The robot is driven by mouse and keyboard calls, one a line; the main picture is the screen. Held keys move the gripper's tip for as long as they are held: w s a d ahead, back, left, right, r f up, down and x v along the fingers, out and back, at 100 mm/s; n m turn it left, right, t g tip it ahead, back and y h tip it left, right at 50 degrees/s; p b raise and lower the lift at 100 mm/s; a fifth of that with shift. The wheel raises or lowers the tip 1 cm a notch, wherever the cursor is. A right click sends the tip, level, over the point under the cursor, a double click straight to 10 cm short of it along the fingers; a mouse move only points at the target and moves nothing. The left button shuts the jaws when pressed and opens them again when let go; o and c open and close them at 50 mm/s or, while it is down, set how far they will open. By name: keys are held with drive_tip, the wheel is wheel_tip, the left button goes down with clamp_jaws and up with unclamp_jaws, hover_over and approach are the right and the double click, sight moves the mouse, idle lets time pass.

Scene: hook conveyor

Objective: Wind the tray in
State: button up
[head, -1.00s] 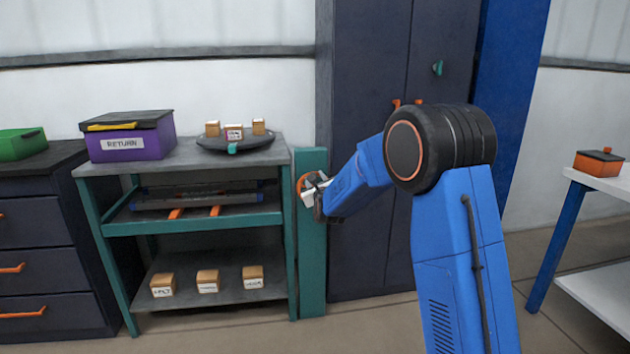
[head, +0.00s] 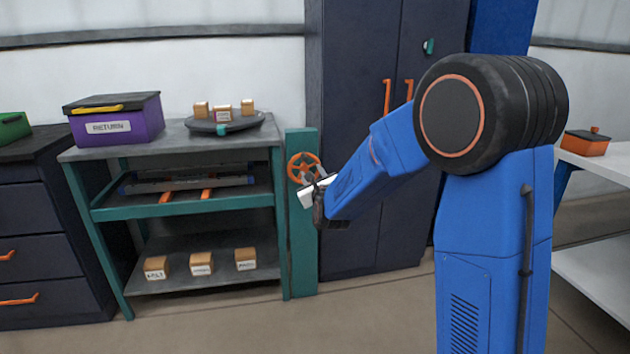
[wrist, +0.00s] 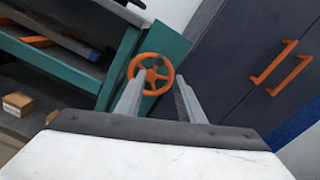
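An orange handwheel (head: 304,167) is mounted on a teal post (head: 303,240) at the right side of the shelf unit. It also shows in the wrist view (wrist: 150,72), ahead of my fingertips. A dark tray (head: 190,179) with orange bars lies on the middle shelf. My gripper (head: 313,178) is just in front of the wheel, to its lower right in the head view. In the wrist view my gripper (wrist: 158,98) has its fingers apart with nothing held between them. I cannot tell whether a fingertip touches the wheel.
A purple RETURN box (head: 115,118) and a dark round turntable (head: 223,123) with small boxes stand on top of the shelf unit. Several small boxes (head: 202,263) stand on the bottom shelf. A dark cabinet (head: 360,60) stands behind my arm. The floor in front is clear.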

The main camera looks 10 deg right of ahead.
drive_tip(key=shift+s, duration=2.15)
drive_tip(key=s+d+f+n+g, duration=0.2)
drive_tip(key=s+n, duration=0.8)
drive_tip(key=s, duration=0.6)
drive_tip(key=s+d+f+n+g, duration=0.1)
drive_tip(key=s+d+n+g, duration=0.3)
drive_tip(key=s+n, duration=0.7)
drive_tip(key=s+d+f+n+g, duration=0.2)
drive_tip(key=s+d+n+g, duration=0.2)
drive_tip(key=s, duration=1.8)
drive_tip(key=n+g, duration=0.3)
drive_tip(key=n, duration=0.3)
drive_tip(key=shift+s+f+n, duration=0.3)
drive_tip(key=shift+s+f, duration=0.05)
drive_tip(key=shift+d, duration=0.1)
